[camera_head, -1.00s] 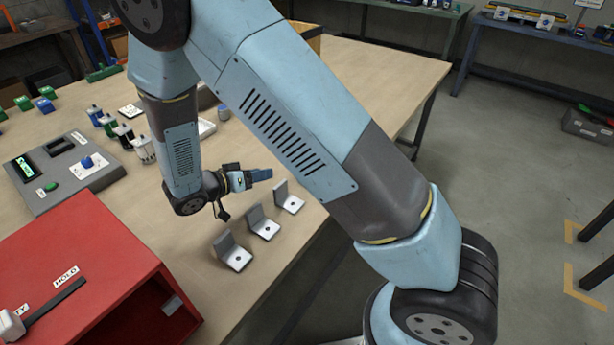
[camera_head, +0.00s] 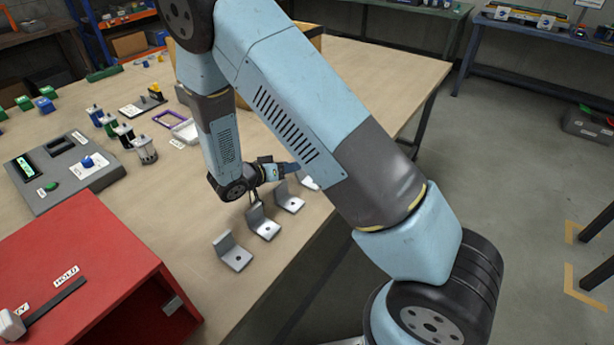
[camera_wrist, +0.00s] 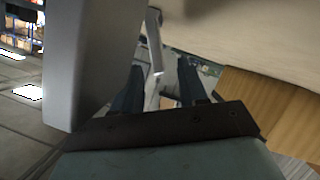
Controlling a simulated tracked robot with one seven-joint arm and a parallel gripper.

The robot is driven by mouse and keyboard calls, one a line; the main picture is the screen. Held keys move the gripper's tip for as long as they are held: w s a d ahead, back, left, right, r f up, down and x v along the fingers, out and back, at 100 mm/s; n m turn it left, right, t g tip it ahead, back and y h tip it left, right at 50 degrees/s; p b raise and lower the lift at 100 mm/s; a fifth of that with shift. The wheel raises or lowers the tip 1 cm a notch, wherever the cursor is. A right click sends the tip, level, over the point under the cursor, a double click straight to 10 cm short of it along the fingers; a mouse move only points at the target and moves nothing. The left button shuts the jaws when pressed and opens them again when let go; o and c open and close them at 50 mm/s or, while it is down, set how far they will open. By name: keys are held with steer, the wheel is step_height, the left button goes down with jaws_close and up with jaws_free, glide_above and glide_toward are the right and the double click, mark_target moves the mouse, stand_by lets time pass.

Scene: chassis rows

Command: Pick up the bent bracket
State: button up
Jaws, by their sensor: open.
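Several grey L-shaped brackets stand in a row along the table's right edge: a near one (camera_head: 233,254), a second (camera_head: 263,224), a third (camera_head: 289,199) and a far one (camera_head: 311,184), partly hidden by my arm. I cannot tell which one is the bent bracket. My gripper (camera_head: 291,169) is above the far part of the row, its blue fingers partly hidden behind my arm. In the wrist view my gripper (camera_wrist: 160,76) is open. A narrow, pale upright edge (camera_wrist: 155,45) shows between the fingers, and a large grey plate (camera_wrist: 88,60) fills the left side, close to the camera.
A red box (camera_head: 85,255) with a HOLD label is at the near left. A grey console (camera_head: 65,172), several small cylindrical parts (camera_head: 124,134) and a purple-rimmed tray (camera_head: 169,118) lie farther left on the table (camera_head: 190,190). Open floor (camera_head: 510,180) is on the right.

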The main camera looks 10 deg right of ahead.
steer(key=shift+x, duration=1.15)
jaws_close()
